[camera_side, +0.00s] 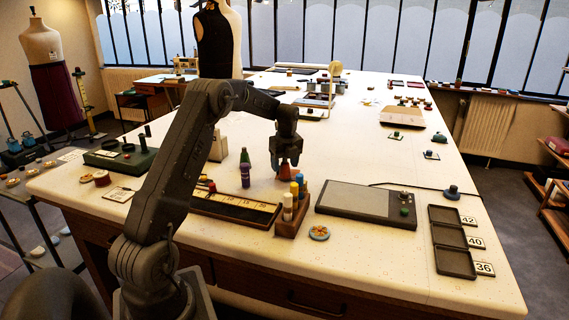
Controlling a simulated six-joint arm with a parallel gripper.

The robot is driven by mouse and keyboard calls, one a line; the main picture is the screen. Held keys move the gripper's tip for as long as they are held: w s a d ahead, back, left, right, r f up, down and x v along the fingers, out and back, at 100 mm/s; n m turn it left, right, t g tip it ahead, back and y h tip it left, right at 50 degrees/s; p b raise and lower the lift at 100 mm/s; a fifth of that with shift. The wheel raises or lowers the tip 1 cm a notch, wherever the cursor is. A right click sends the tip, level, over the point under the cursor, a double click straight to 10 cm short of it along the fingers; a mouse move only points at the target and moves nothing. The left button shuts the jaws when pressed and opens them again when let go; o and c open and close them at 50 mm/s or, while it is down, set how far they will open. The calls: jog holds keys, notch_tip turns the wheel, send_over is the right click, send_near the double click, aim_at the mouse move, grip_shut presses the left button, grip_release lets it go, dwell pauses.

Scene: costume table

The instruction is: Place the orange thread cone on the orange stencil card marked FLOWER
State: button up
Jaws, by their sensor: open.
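My gripper (287,158) points down over the middle of the white table and is open. A red-orange cone (284,172), which looks like the orange thread cone, stands directly below the jaws. Its top is hidden by the gripper, and I cannot tell whether the jaws touch it. No card marked FLOWER can be read in this view. A small pale card (119,194) lies at the left front of the table, but its marking is too small to tell.
A purple and green cone (245,176) stands left of my gripper. A wooden rack (291,222) of coloured bottles stands in front, by a ruled tray (232,209). A flat grey board (350,200) and black trays (454,262) lie right.

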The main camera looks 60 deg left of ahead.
aim_at(287, 165)
notch_tip(287, 165, up, 11)
jog(key=d, duration=0.2)
jog(key=d+r+n+t, duration=0.1)
jog(key=d+r+n, duration=0.2)
jog(key=d+r, duration=0.45)
jog(key=s+d+r+n+t, duration=0.1)
jog(key=s+d+n, duration=0.2)
jog(key=d, duration=0.4)
jog(key=s+d+r+n+t, duration=0.1)
jog(key=s+d+n, duration=0.15)
jog(key=d, duration=0.55)
jog(key=s+d+f+n+t+h, duration=0.1)
jog(key=s+d+f+n, duration=0.2)
jog(key=s+d, duration=0.4)
jog(key=s+d+f+n+t, duration=0.1)
jog(key=s+d+f+n, duration=0.2)
jog(key=s+d+n, duration=0.3)
jog(key=s+d, duration=0.1)
jog(key=s, duration=0.3)
jog(key=shift+s+d+f+t+h, duration=0.2)
jog(key=shift+s+t+h, duration=0.1)
jog(key=shift+s+h, duration=0.1)
jog(key=shift+o, duration=0.2)
jog(key=shift+w+a+n, duration=0.1)
jog(key=shift+n, duration=0.15)
